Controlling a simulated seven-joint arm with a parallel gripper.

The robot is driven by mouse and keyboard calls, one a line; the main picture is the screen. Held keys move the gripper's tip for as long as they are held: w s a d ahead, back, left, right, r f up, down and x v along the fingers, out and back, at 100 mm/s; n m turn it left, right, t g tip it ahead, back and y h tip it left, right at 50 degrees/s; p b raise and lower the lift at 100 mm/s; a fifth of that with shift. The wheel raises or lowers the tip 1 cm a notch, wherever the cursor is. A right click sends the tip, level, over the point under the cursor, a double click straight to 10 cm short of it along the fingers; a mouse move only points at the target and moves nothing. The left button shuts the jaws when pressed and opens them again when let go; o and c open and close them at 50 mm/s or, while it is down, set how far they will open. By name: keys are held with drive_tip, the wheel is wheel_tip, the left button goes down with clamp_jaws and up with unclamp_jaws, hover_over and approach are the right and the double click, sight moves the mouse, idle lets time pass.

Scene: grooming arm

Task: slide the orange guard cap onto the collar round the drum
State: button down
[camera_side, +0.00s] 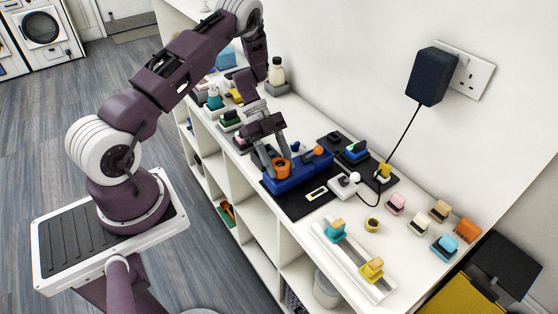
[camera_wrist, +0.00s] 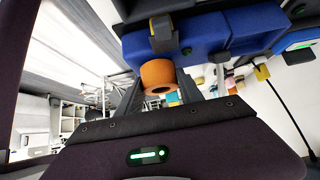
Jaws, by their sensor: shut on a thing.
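The orange guard cap (camera_side: 281,169) is a short round piece with a hole in its end. My gripper (camera_side: 279,162) is shut on it, one finger on each side. In the wrist view the cap (camera_wrist: 157,74) sits between my fingertips (camera_wrist: 160,88), close to the blue body (camera_wrist: 205,33) of a device. In the side view the cap is at the near-left end of this blue body (camera_side: 296,177). I cannot make out the drum and its collar, or whether the cap touches them. A grey and yellowish block (camera_wrist: 163,34) shows on the body behind the cap.
The device stands on a black mat (camera_side: 298,205). An orange knob (camera_side: 318,150) is at its right end. A white plug block (camera_side: 343,186), a cable and several coloured blocks lie to the right. A white tray (camera_side: 345,262) is at the front. The wall is close behind.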

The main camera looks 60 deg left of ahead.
drive_tip(key=shift+f, duration=0.1)
drive_tip(key=c, duration=0.7)
unclamp_jaws()
drive_tip(key=v, duration=0.7)
